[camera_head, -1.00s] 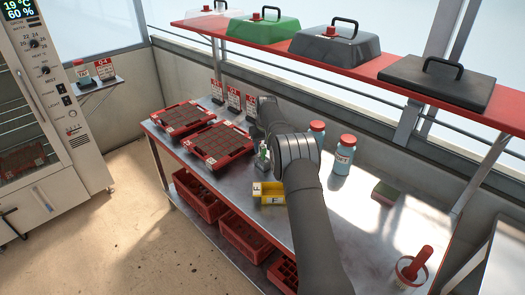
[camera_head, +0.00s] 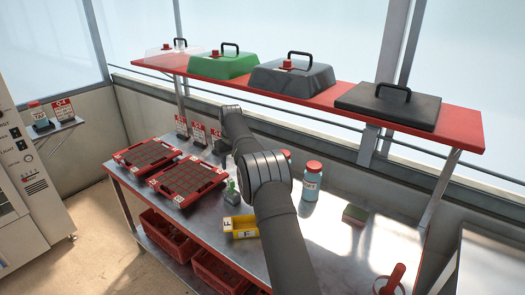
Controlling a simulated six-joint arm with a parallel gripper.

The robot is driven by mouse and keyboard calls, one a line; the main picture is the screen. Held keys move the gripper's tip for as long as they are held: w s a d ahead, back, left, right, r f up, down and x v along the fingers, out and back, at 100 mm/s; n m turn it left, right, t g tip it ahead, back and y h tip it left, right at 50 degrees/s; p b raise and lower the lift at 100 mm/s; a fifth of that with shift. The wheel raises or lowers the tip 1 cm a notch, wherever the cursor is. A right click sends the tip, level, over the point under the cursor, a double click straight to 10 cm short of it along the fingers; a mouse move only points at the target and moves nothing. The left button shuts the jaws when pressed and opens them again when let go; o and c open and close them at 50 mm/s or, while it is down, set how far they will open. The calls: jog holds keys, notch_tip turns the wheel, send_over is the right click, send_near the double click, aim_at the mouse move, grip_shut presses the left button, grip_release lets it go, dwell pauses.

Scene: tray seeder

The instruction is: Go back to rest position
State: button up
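My arm (camera_head: 283,235) reaches from the bottom of the picture over the metal bench (camera_head: 335,245), bends at a large grey joint, and runs back toward the bench's rear. A small dark part hangs under its far end, close to the label cards; it is too small to tell whether it is my gripper's fingers or what they do. Two red seed trays with dark cells, one on the left (camera_head: 147,155) and one nearer the arm (camera_head: 187,180), lie on the bench left of the arm. A small green-topped item (camera_head: 231,193) stands beside the joint.
A yellow box (camera_head: 241,227) marked F, a blue bottle (camera_head: 312,182), a sponge (camera_head: 355,214) and a red-handled tool in a pot (camera_head: 391,281) are on the bench. A second bottle is mostly hidden behind my arm. A red shelf (camera_head: 455,122) with several lids overhangs the back.

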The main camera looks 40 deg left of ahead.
aim_at(230, 179)
jog(key=f, duration=0.3)
jog(key=a+f, duration=0.1)
jog(key=f, duration=0.7)
jog(key=shift+w+a+f, duration=0.25)
jog(key=shift+w+a, duration=0.05)
jog(key=shift+a+r, duration=0.1)
jog(key=shift+r, duration=1.7)
jog(key=shift+f, duration=0.1)
